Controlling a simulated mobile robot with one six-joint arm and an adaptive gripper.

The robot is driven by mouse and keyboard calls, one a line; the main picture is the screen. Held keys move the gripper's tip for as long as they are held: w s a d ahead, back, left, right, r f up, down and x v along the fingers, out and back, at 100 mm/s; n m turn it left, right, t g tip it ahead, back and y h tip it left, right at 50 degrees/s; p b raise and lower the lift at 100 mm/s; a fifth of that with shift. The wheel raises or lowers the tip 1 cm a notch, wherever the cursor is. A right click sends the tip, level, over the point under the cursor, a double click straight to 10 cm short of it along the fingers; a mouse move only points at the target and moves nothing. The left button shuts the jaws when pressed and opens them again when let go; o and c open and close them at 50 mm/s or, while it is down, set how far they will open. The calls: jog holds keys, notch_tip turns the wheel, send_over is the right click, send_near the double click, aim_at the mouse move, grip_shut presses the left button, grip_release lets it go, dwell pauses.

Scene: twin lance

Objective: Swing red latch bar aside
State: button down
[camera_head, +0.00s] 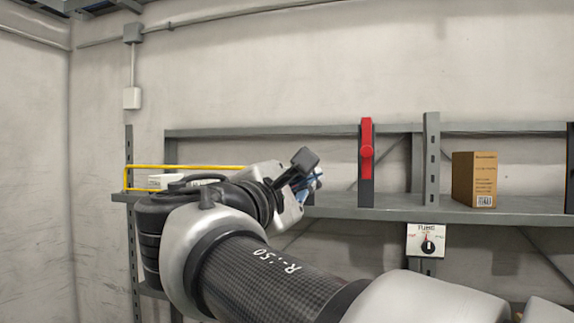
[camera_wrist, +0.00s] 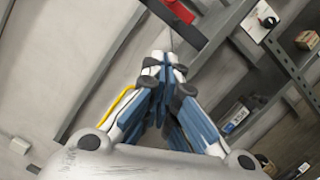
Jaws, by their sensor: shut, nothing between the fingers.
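The red latch bar (camera_head: 366,140) stands upright on a dark grey post (camera_head: 366,190) at the shelf, with a round red knob (camera_head: 367,152) near its middle. In the wrist view part of the red latch bar (camera_wrist: 181,10) shows at the top edge, beyond the fingertips. My gripper (camera_head: 310,180) is left of the latch and apart from it, partly hidden behind my wrist. In the wrist view my gripper (camera_wrist: 163,62) has its blue-and-white fingers closed together with nothing between them.
A cardboard box (camera_head: 475,180) sits on the grey shelf (camera_head: 400,210) right of an upright (camera_head: 432,160). A dial panel (camera_head: 427,240) hangs below the shelf. A yellow rail (camera_head: 185,167) runs along the left. The space between my gripper and the latch looks clear.

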aim_at(367, 148)
jog(key=w+d+r+p, duration=0.2)
jog(key=w+d, duration=0.5)
jog(key=d, duration=0.1)
jog(key=shift+w+d+r, duration=0.15)
jog(key=shift+w+r, duration=0.1)
jog(key=shift+r, duration=0.15)
jog(key=shift+d+f+n+b, duration=0.15)
jog(key=shift+d+n+b, duration=0.05)
jog(key=shift+n+b, duration=0.1)
